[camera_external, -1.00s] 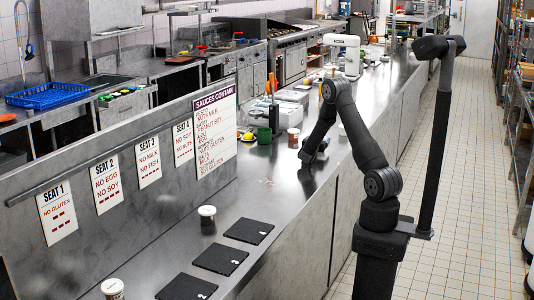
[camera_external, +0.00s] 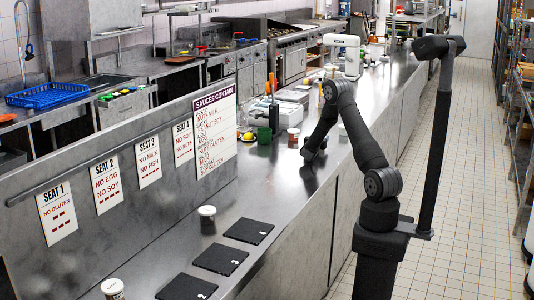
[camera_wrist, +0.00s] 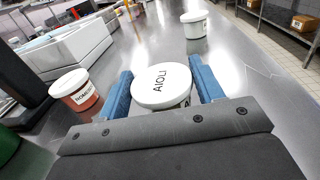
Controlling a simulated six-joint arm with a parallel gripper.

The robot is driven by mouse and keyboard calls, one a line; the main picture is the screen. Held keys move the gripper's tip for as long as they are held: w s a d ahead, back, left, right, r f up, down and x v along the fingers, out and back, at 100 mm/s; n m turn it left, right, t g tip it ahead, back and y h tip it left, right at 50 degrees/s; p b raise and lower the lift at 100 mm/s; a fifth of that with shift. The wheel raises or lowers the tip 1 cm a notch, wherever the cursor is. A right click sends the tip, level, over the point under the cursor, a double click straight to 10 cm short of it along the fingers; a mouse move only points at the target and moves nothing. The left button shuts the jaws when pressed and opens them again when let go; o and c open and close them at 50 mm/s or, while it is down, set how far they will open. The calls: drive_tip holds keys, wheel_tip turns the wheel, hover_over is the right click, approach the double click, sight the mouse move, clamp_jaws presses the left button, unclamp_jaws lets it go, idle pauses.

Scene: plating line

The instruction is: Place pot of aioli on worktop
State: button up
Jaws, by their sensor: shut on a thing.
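The pot of aioli (camera_wrist: 162,84) has a white lid marked AIOLI and sits between the blue fingers of my gripper (camera_wrist: 163,88) in the wrist view. My gripper is shut on it. In the external view my gripper (camera_external: 309,156) is low over the steel worktop (camera_external: 262,188), and the pot is hidden there behind the arm. I cannot tell whether the pot touches the worktop.
A pot marked ROMESCO (camera_wrist: 75,89) stands to the left in the wrist view. Another white-lidded pot (camera_wrist: 194,24) stands beyond the aioli. Black numbered mats (camera_external: 220,259) and a lidded pot (camera_external: 207,219) lie nearer the camera. The worktop between is clear.

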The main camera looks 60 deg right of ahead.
wheel_tip(320, 180, up, 5)
drive_tip(key=shift+f, duration=0.15)
drive_tip(key=s+d+r, duration=0.2)
drive_tip(key=s+r, duration=0.4)
drive_tip(key=s, duration=0.5)
drive_tip(key=shift+s+r, duration=0.2)
drive_tip(key=shift+s, duration=0.05)
